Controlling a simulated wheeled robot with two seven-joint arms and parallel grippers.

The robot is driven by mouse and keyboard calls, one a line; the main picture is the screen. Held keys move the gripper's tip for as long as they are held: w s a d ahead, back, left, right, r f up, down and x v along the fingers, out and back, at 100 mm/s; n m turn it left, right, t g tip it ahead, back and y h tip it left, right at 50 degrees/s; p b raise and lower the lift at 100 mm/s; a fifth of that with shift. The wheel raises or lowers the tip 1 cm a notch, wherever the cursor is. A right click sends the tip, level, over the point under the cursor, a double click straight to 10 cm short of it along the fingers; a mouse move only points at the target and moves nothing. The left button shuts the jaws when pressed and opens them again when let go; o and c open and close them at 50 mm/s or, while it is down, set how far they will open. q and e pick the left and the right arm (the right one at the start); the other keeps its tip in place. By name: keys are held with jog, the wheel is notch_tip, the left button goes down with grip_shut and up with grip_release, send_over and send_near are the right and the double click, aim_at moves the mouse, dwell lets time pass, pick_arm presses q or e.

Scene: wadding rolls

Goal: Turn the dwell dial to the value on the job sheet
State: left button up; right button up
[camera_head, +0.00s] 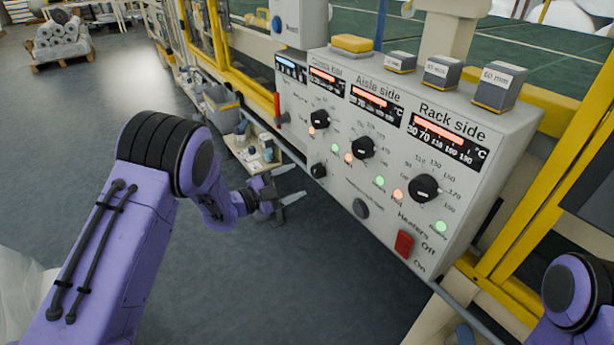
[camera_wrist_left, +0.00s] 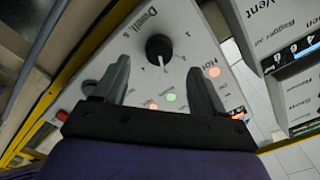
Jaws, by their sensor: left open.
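The dwell dial (camera_wrist_left: 159,47) is a round black knob on a pale panel, with a "Dwell" label beside it in the left wrist view. A light mark shows at its lower edge, but the value it points to is too small to read. My left gripper (camera_wrist_left: 158,70) is open, with the dial showing beyond and between its fingertips, and nothing is held. In the head view the left gripper (camera_head: 292,184) is in front of the lower left part of the control panel (camera_head: 480,225), apart from it. I cannot make out a job sheet. My right gripper is out of view.
The panel carries several other black knobs, including the Rack side dial (camera_head: 424,188), red displays, small lights and a red heater switch (camera_head: 404,243). Grey blocks (camera_head: 495,88) and a yellow item (camera_head: 352,43) sit on top. Open floor (camera_head: 230,290) lies left.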

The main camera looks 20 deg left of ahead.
pick_arm(q)
jog(key=v, duration=0.4)
dwell(0.3)
